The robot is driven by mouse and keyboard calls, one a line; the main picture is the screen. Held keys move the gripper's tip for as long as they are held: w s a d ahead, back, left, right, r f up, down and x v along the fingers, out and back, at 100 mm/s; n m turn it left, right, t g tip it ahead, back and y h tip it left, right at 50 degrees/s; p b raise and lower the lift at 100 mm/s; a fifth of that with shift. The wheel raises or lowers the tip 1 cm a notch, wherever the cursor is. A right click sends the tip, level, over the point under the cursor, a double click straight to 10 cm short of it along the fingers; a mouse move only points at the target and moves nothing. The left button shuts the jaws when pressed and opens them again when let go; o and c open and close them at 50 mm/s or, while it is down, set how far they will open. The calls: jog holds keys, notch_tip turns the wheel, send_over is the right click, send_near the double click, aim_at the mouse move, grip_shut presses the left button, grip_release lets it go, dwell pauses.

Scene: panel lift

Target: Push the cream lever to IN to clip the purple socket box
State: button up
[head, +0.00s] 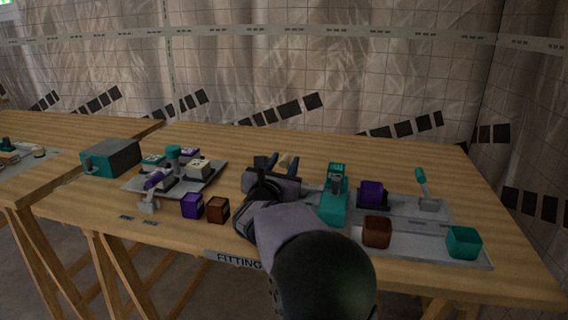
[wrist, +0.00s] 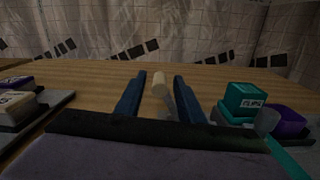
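The cream lever (wrist: 158,84) stands between the two blue fingers of my gripper (wrist: 160,88) in the wrist view, with gaps showing on both sides. My gripper (head: 281,162) is open, and the lever's cream top (head: 286,160) shows by its fingers in the head view. The lever's base is hidden by my gripper. A purple box (head: 371,191) sits in a dark holder on the grey panel, right of a teal clamp block (head: 334,195). The purple box (wrist: 288,121) and teal block (wrist: 243,99) show at right in the wrist view. I cannot read an IN mark.
A second lever, teal (head: 421,178), stands at the panel's right. A front tray (head: 420,254) holds a brown box (head: 377,232) and a teal box (head: 464,242). Loose purple (head: 192,205) and brown (head: 217,209) boxes and another fixture plate (head: 210,183) are at left. The table behind is clear.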

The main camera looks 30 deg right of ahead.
grip_shut()
jog(key=shift+f+b, duration=0.1)
jog(key=shift+b, duration=0.35)
jog(key=shift+s+d+m+b, duration=0.2)
jog(key=shift+m+b, duration=0.3)
jog(key=shift+b, duration=0.35)
jog(key=s+d+m+b, duration=0.1)
jog(key=m+b, duration=0.1)
jog(key=b, duration=0.1)
jog(key=s+m+b, duration=0.1)
jog(key=m+b, duration=0.1)
jog(key=b, duration=0.2)
jog(key=shift+d+r, duration=0.2)
jog(key=shift+d, duration=0.2)
jog(key=s+d+m+b, duration=0.1)
jog(key=m+b, duration=0.1)
jog(key=b, duration=0.1)
jog(key=s+d+m+b, duration=0.1)
jog(key=m+b, duration=0.1)
jog(key=b, duration=0.1)
jog(key=shift+s+d+r+m, duration=0.1)
jog(key=shift+d+r+m, duration=0.05)
jog(key=shift+m, duration=0.25)
